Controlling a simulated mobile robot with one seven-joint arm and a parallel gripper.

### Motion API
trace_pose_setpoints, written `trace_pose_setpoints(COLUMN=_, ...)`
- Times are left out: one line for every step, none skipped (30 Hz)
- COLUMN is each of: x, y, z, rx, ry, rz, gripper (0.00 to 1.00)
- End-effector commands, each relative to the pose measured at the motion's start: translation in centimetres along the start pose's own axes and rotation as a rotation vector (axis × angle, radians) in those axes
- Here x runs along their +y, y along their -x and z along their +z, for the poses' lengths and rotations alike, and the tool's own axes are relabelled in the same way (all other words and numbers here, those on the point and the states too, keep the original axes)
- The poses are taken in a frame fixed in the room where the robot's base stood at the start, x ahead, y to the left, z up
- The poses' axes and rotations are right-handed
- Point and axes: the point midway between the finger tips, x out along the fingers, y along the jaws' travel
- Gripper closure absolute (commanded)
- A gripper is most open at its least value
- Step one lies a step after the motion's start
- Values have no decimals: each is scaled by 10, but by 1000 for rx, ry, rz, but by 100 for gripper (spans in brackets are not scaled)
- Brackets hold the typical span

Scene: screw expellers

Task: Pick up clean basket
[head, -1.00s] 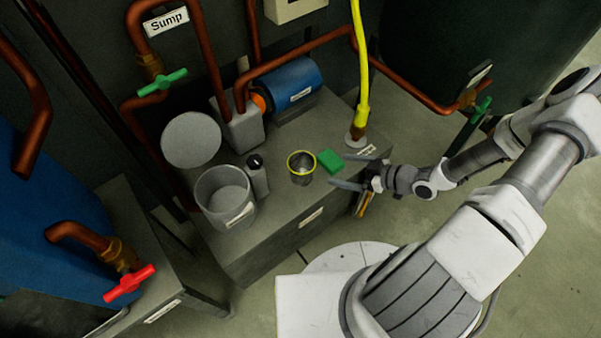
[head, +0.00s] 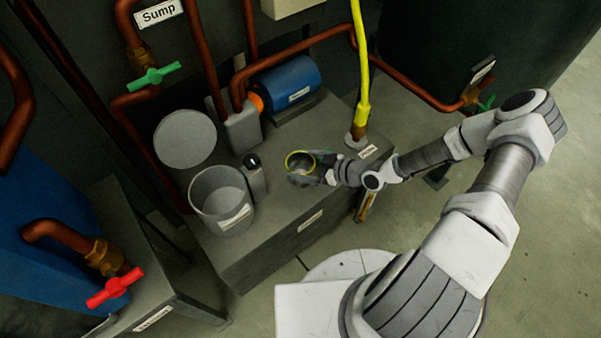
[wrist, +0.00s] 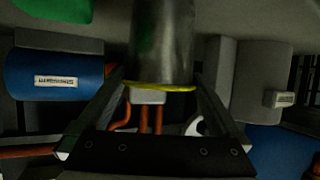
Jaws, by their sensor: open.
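The basket is a small grey metal cylinder with a yellow rim (head: 300,154), standing upright on the grey bench (head: 262,238). In the wrist view, which is upside down, the basket (wrist: 162,42) is in the middle. My gripper (head: 306,175) has come in from the right, low at the basket. In the wrist view my open gripper (wrist: 160,78) has one finger on each side of the basket. A gap shows beside each finger, though contact near the tips is hard to tell. My gripper covers part of the basket in the head view.
A grey bucket (head: 222,203) and a small grey container with a black top (head: 254,176) stand left of the basket. A round disc (head: 185,139), a blue motor (head: 286,77) and copper pipes are behind.

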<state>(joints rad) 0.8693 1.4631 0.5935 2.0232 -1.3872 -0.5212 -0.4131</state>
Motion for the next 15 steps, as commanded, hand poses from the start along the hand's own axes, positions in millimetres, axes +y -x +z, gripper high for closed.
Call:
trace_pose_setpoints(x=0, y=-10, z=4, rx=2, ry=0, rz=-2, gripper=0)
trace_pose_setpoints(x=0, y=-15, z=5, rx=2, ry=-2, rz=-1, gripper=0)
trace_pose_setpoints(x=0, y=-21, z=6, rx=3, ry=-2, rz=-2, gripper=0)
trace_pose_setpoints(x=0, y=-26, z=6, rx=2, ry=-1, rz=-2, gripper=0)
trace_pose_setpoints(x=0, y=-30, z=6, rx=1, ry=-1, rz=-2, gripper=0)
trace_pose_setpoints(x=0, y=-35, z=5, rx=2, ry=0, rz=-2, gripper=0)
trace_pose_setpoints(x=1, y=-38, z=5, rx=2, ry=0, rz=-2, gripper=0)
trace_pose_setpoints(x=1, y=-41, z=4, rx=2, ry=-1, rz=-2, gripper=0)
trace_pose_setpoints(x=1, y=-43, z=4, rx=2, ry=-1, rz=-1, gripper=0)
trace_pose_setpoints(x=1, y=-44, z=3, rx=2, ry=0, rz=-2, gripper=0)
trace_pose_setpoints(x=1, y=-45, z=3, rx=1, ry=1, rz=-2, gripper=0)
trace_pose_setpoints(x=1, y=-45, z=3, rx=1, ry=1, rz=-1, gripper=0)
trace_pose_setpoints(x=1, y=-45, z=3, rx=1, ry=1, rz=-1, gripper=0)
trace_pose_setpoints(x=1, y=-45, z=3, rx=1, ry=1, rz=-1, gripper=0)
trace_pose_setpoints(x=1, y=-45, z=3, rx=1, ry=1, rz=-1, gripper=0)
